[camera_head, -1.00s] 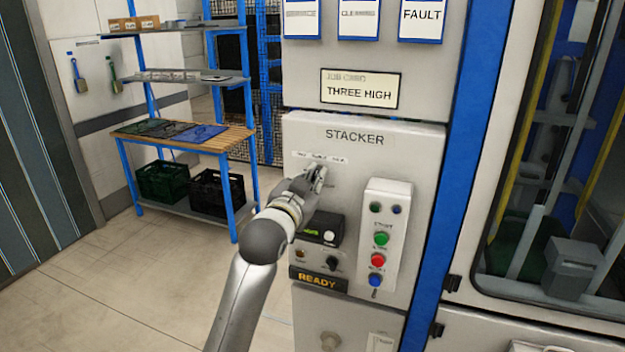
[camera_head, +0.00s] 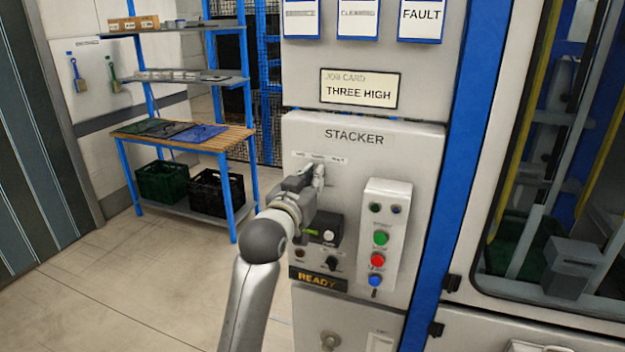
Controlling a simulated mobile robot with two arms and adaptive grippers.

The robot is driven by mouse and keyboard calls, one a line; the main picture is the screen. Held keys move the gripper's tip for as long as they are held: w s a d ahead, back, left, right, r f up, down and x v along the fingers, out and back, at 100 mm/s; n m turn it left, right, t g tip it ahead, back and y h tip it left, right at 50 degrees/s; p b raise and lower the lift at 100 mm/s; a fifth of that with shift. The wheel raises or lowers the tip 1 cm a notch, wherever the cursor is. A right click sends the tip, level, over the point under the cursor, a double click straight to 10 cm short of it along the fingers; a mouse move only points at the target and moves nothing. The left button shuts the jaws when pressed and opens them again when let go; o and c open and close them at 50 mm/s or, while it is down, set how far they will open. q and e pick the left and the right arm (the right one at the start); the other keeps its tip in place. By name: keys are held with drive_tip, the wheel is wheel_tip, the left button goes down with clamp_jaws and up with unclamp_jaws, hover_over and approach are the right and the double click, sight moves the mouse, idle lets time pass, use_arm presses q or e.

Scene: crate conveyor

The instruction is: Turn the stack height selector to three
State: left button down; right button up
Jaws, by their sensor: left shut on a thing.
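The grey stacker panel (camera_head: 415,145) fills the middle of the head view, with a row of small labels (camera_head: 320,158) under the word STACKER. My left gripper (camera_head: 316,176) is at the panel just below these labels, its fingers shut on the stack height selector. The gripper hides most of the selector, so I cannot read its setting. The job card (camera_head: 360,90) above reads THREE HIGH. My right gripper is not in view.
Right of my gripper is a raised button box (camera_head: 398,215) with green, red and blue buttons. A READY sign (camera_head: 318,279) and a small black knob (camera_head: 332,263) are below. A shelf with a wooden top (camera_head: 225,138) stands at the left.

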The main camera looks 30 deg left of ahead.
use_arm(q)
drive_tip(key=c, duration=1.5)
unclamp_jaws()
drive_tip(key=shift+c, duration=0.2)
drive_tip(key=shift+s, duration=0.1)
drive_tip(key=v, duration=0.7)
drive_tip(key=shift+s, duration=0.15)
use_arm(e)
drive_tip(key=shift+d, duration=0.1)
